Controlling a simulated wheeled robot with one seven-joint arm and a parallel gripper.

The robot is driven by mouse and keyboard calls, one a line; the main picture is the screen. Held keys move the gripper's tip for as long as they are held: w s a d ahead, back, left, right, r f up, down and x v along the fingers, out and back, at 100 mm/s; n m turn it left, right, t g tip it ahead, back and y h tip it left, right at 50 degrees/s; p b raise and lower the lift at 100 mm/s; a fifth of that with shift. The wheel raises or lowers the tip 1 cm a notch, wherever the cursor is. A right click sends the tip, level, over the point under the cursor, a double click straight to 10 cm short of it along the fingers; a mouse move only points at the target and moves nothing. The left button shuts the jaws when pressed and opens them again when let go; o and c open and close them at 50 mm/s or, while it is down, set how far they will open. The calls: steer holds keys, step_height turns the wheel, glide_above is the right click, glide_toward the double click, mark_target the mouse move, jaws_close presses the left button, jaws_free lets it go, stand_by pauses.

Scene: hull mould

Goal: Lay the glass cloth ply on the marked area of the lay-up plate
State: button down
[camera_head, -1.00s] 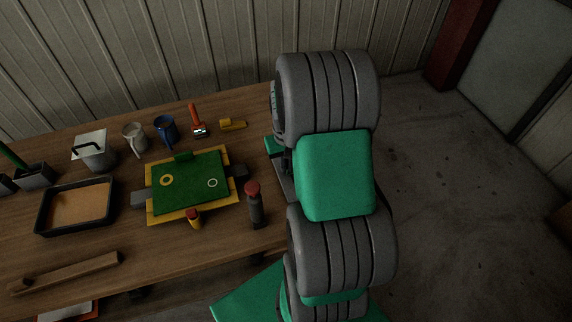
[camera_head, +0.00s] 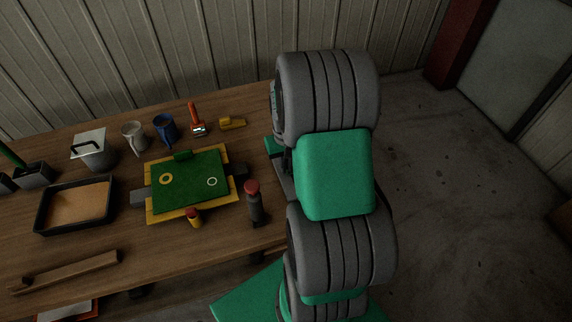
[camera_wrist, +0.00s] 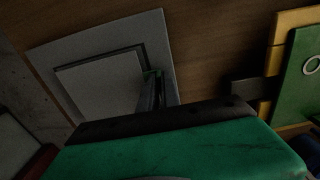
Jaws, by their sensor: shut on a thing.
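The lay-up plate (camera_wrist: 135,30) is a flat pale grey sheet on the brown wooden table in the wrist view. A dark outline (camera_wrist: 108,56) marks an area on it. The glass cloth ply (camera_wrist: 97,90) is a lighter grey square sheet over that area. The dark outline shows along its far and right edges; its near part is hidden by my gripper's body. My gripper (camera_wrist: 153,90) is shut on the ply near its right edge. I cannot tell whether the ply touches the plate. In the head view my arm hides the plate, ply and gripper.
A green board on a yellow base (camera_head: 160,218) stands left of my arm, with a dark red-topped bottle (camera_head: 255,205) beside it.

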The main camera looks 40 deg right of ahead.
steer(key=shift+f+b, duration=0.35)
steer(key=shift+f, duration=0.15)
stand_by(0.3)
steer(key=c, duration=1.5)
jaws_free()
steer(key=shift+o, duration=0.6)
steer(key=o, duration=0.4)
steer(key=shift+o, duration=0.2)
steer(key=shift+r+p, duration=2.6)
steer(key=shift+r, duration=0.95)
